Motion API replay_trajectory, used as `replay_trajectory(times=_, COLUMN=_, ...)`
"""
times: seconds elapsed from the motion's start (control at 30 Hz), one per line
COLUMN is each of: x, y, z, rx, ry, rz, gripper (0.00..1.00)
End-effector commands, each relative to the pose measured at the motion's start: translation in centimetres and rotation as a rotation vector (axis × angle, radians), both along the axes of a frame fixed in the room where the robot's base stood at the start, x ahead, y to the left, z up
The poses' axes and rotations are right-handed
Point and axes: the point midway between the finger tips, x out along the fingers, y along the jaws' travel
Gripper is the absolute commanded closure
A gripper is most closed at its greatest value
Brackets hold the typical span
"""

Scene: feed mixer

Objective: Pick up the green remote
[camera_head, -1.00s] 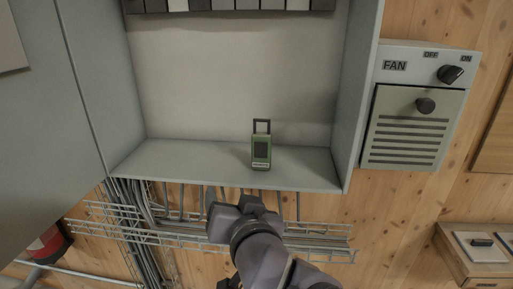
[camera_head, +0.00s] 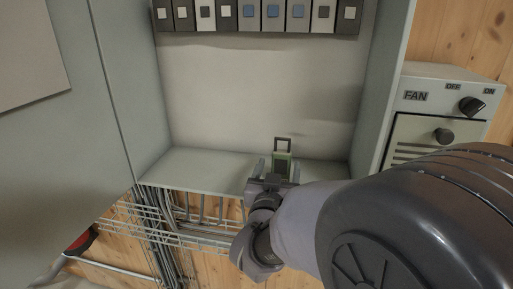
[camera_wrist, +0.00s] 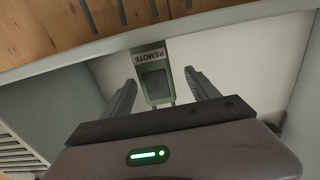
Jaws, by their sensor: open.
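The green remote (camera_head: 282,163) stands upright on the floor of the grey cabinet, with a dark loop handle on top. In the wrist view the remote (camera_wrist: 154,75) shows its REMOTE label and a dark screen, and appears upside down. My gripper (camera_head: 275,168) is in front of the remote, open. In the wrist view its two fingers (camera_wrist: 160,88) lie to the left and right of the remote, with gaps on both sides. The lower part of the remote is partly hidden by my gripper in the head view.
The grey cabinet (camera_head: 190,170) has side walls close around and a row of switches (camera_head: 250,16) high on its back. A wire cable tray (camera_head: 200,235) runs below the cabinet. A FAN box (camera_head: 440,95) is on the right wall.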

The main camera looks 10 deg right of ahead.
Motion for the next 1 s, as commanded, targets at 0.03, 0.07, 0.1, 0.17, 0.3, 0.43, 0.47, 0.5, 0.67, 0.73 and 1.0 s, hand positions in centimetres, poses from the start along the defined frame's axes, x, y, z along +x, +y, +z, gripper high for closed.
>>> replay_trajectory(times=0.03, x=0.7, y=-0.5, z=0.0, rx=0.000, ry=0.000, rz=-0.004, gripper=0.31)
replay_trajectory(times=0.07, x=1.3, y=-0.8, z=0.0, rx=0.000, ry=0.000, rz=-0.004, gripper=0.31)
replay_trajectory(times=0.1, x=2.1, y=-1.2, z=0.0, rx=0.000, ry=0.000, rz=-0.005, gripper=0.31)
replay_trajectory(times=0.17, x=3.1, y=-1.7, z=0.0, rx=0.001, ry=0.001, rz=-0.004, gripper=0.31)
replay_trajectory(times=0.3, x=4.5, y=-2.1, z=0.0, rx=0.000, ry=0.001, rz=-0.001, gripper=0.31)
replay_trajectory(times=0.43, x=4.6, y=-2.0, z=0.0, rx=0.000, ry=0.000, rz=0.001, gripper=0.31)
replay_trajectory(times=0.47, x=4.6, y=-2.0, z=0.0, rx=0.000, ry=0.000, rz=0.001, gripper=0.31)
replay_trajectory(times=0.5, x=4.6, y=-2.0, z=0.0, rx=0.000, ry=0.000, rz=0.001, gripper=0.33)
replay_trajectory(times=0.67, x=4.5, y=-2.0, z=0.0, rx=0.000, ry=0.000, rz=0.001, gripper=0.64)
replay_trajectory(times=0.73, x=4.5, y=-2.0, z=0.0, rx=0.000, ry=0.000, rz=0.001, gripper=0.78)
replay_trajectory(times=1.0, x=4.5, y=-2.0, z=0.1, rx=0.001, ry=-0.001, rz=0.001, gripper=1.00)
